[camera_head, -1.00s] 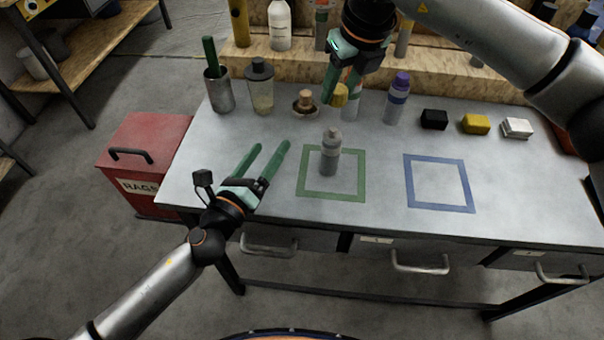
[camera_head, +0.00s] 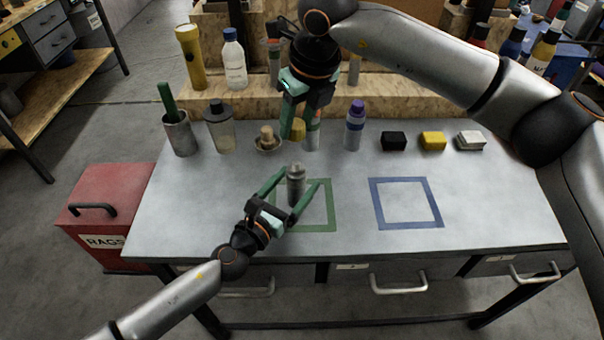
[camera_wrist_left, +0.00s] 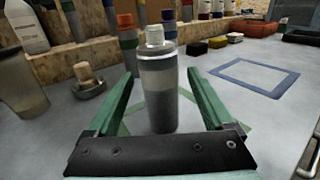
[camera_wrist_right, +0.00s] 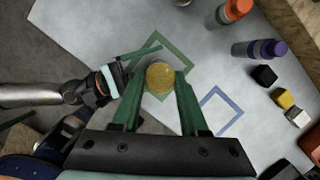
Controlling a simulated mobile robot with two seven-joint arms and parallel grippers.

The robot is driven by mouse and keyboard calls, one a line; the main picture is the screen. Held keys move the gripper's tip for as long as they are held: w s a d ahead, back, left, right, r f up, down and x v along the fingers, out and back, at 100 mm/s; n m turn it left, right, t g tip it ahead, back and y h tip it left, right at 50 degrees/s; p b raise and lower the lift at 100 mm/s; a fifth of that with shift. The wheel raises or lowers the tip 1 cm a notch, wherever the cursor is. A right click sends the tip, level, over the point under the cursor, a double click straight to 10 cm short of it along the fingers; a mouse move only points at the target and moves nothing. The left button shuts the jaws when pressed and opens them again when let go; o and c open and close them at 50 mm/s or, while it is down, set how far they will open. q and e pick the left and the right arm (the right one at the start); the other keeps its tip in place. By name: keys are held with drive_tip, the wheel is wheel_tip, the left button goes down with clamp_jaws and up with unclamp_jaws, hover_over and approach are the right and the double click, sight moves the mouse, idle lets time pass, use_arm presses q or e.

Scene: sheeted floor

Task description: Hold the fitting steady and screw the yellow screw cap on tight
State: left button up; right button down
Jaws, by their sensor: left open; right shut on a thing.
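The fitting, a grey bottle-like piece with a narrower pale top (camera_head: 296,184), stands upright in the green square (camera_head: 333,205). My left gripper (camera_head: 296,186) is open, with its two green fingers on either side of the fitting. In the left wrist view the fitting (camera_wrist_left: 158,90) stands between the fingers with gaps on both sides. In the right wrist view the round cap (camera_wrist_right: 160,77) sits between the fingertips.
Along the back stand a grey cup (camera_head: 180,136), a clear shaker (camera_head: 219,130), a small dish with a brush-like knob (camera_head: 267,140) and a purple-capped bottle (camera_head: 355,127). Black, yellow and white blocks lie at right. The blue square (camera_head: 405,204) is empty.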

use_arm(q)
drive_tip(key=shift+x, duration=1.6)
drive_tip(key=shift+c, duration=0.4)
clamp_jaws()
